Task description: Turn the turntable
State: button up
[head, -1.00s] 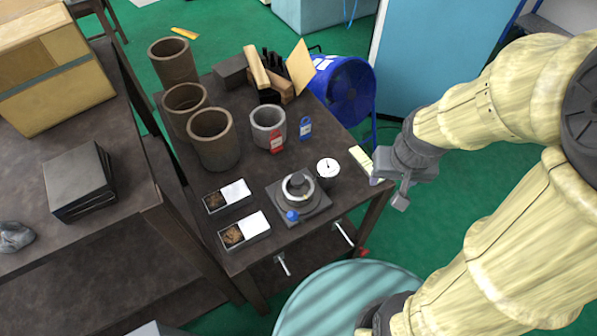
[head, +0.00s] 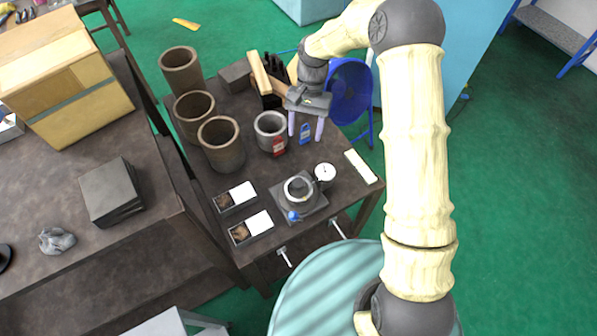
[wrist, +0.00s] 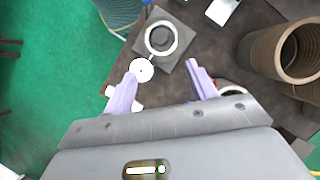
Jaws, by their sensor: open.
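The turntable (head: 298,190) is a small round grey chuck with a light ring, on a square dark base near the front of the dark table. A blue ball knob (head: 293,216) sits at its front edge, and a white round dial (head: 325,172) stands at its back right. My gripper (head: 306,137) is open and empty, pointing down above the back of the table, behind the turntable and apart from it. In the wrist view the turntable (wrist: 177,50) lies beyond the open fingers (wrist: 160,82), and the dial (wrist: 142,69) shows near the left fingertip.
Several brown cylinders (head: 222,145) stand at the table's left. Two small trays (head: 250,228) lie left of the turntable. A blue fan (head: 350,92) stands behind the table.

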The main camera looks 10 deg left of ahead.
aim_at(298, 182)
jog(key=shift+f, duration=0.1)
dwell(0.3)
jog(key=p+x, duration=0.5)
jog(key=x, duration=1.2)
jog(key=shift+s+f+p, duration=0.1)
jog(key=shift+s+p, duration=0.05)
jog(key=shift+p, duration=0.25)
jog(key=c, duration=1)
